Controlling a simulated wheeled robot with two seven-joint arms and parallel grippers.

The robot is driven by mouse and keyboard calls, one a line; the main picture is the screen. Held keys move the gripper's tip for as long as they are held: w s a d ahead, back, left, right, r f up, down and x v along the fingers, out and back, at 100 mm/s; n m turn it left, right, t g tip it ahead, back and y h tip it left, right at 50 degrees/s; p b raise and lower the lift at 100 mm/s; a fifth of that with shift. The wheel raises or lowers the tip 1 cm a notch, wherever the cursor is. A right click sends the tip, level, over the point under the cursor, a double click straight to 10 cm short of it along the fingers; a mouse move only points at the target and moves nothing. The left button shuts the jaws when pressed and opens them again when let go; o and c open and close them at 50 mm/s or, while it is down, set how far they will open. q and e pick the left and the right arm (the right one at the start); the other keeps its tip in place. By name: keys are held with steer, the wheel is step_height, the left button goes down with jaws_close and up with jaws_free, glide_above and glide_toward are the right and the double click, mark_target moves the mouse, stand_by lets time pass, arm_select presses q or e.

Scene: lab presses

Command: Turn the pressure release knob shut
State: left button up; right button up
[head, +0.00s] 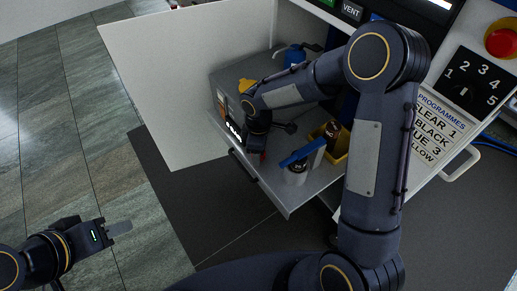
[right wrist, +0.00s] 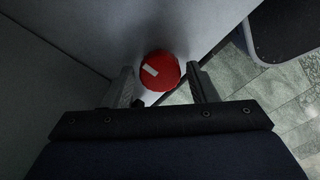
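The red round knob (right wrist: 160,72) with a short white mark shows in the right wrist view, beside a grey wall. The mark lies slanted. My right gripper (right wrist: 161,82) is open, with one finger to the left and one to the right of the knob; whether they touch it I cannot tell. In the head view my right arm reaches over the pulled-out drawer, and its gripper is mostly hidden by the wrist at the grey box. A small patch of red shows there. My left gripper (head: 118,228) hangs over the floor at the lower left, seen edge-on.
A white panel (head: 150,90) stands at the left. A numbered dial (head: 467,82) and red button (head: 502,42) are at upper right.

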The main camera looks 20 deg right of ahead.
steer(key=c, duration=0.7)
steer(key=shift+m, duration=0.3)
steer(key=m, duration=0.7)
steer(key=shift+b, duration=0.3)
steer(key=m, duration=0.5)
steer(key=shift+r, duration=0.1)
steer(key=m+p, duration=0.1)
steer(key=m, duration=0.4)
steer(key=shift+m, duration=0.3)
